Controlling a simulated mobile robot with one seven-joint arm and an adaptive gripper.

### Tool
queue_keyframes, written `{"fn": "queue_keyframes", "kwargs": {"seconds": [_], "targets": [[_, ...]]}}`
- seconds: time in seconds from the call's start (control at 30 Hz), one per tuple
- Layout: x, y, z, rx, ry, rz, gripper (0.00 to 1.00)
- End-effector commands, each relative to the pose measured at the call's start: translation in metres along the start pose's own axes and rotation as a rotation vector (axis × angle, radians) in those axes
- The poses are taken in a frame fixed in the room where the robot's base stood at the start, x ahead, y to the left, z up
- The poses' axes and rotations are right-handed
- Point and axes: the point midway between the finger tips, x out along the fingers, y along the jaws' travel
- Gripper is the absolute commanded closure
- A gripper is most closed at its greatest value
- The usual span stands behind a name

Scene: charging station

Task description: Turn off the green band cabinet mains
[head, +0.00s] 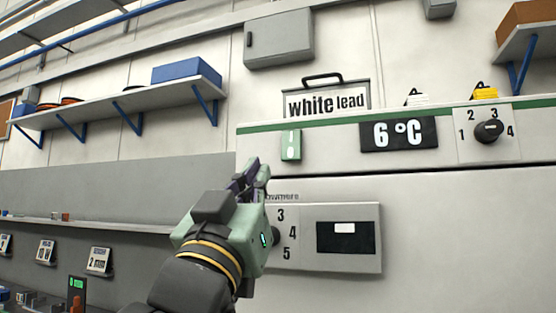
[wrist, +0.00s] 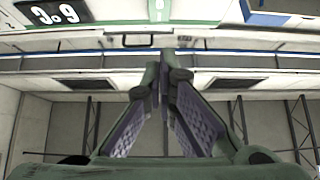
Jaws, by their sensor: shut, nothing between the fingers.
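The cabinet (head: 350,155) with a green band along its top edge fills the right of the head view. A small green mains switch (head: 291,144) with white marks sits on its face just below the band. I cannot tell which way the switch is tipped. My gripper (head: 258,168) is shut and empty, in front of the cabinet, a little left of and below the switch, seemingly apart from it. In the wrist view, the closed fingers (wrist: 162,75) point at the top of the picture, where the temperature display (wrist: 58,12) appears upside down.
A lower panel (head: 358,262) with numbers lies close below my gripper. A "white lead" case (head: 330,102) stands behind the cabinet top. A shelf (head: 130,98) is at left.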

Motion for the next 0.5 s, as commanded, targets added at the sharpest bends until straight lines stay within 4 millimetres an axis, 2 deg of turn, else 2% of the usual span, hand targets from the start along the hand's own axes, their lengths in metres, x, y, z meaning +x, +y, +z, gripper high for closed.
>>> {"fn": "queue_keyframes", "kwargs": {"seconds": [0.13,0.5], "targets": [[0.0041,0.0120,0.0053,-0.007,-0.036,0.022,1.00],[0.0060,0.0120,0.0054,-0.008,-0.038,0.022,1.00]]}}
